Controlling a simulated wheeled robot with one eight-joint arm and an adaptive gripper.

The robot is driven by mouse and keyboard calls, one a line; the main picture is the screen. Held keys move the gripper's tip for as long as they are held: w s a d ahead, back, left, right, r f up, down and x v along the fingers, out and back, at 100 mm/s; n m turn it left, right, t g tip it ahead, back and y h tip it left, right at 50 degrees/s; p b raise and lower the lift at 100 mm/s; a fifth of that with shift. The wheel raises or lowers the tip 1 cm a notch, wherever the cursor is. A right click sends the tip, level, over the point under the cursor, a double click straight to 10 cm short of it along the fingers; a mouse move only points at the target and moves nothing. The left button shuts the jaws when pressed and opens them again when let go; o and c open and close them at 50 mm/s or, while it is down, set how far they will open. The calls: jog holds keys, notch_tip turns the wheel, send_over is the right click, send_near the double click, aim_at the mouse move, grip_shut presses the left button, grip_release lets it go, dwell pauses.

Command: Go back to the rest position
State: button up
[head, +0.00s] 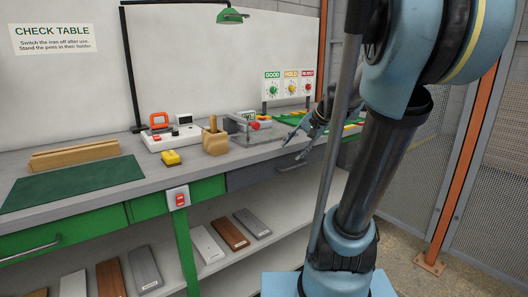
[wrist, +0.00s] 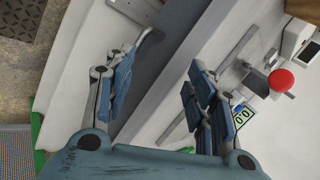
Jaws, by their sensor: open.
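My gripper (head: 290,152) hangs in front of the right part of the workbench, near its front edge, in the head view. In the wrist view my gripper (wrist: 163,62) shows its two blue fingers spread apart with nothing between them. Below them in that view are the bench's front edge and a drawer handle. My arm stands large at the right of the head view and hides part of the bench and wall behind it.
The workbench carries a green mat (head: 75,182), a wooden block (head: 75,154), a yellow device (head: 171,158), a wooden pen holder (head: 215,140) and a metal fixture with a red knob (head: 255,126). A lamp (head: 230,16) overhangs it. An orange post (head: 465,150) and mesh fence stand right.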

jog(key=s+d+f+n+g+h, duration=0.1)
jog(key=s+d+f+n+h, duration=0.2)
jog(key=s+f, duration=0.5)
jog(key=s+d+f+n+g+h, duration=0.1)
jog(key=s+f, duration=0.6)
jog(key=s, duration=0.7)
jog(key=d+n+h, duration=0.1)
jog(key=d+n, duration=0.1)
jog(key=d, duration=0.1)
jog(key=shift+f+h, duration=0.4)
jog(key=shift+d, duration=0.1)
jog(key=shift+w+f, duration=0.2)
jog(key=shift+w, duration=0.25)
jog(key=shift+c, duration=0.2)
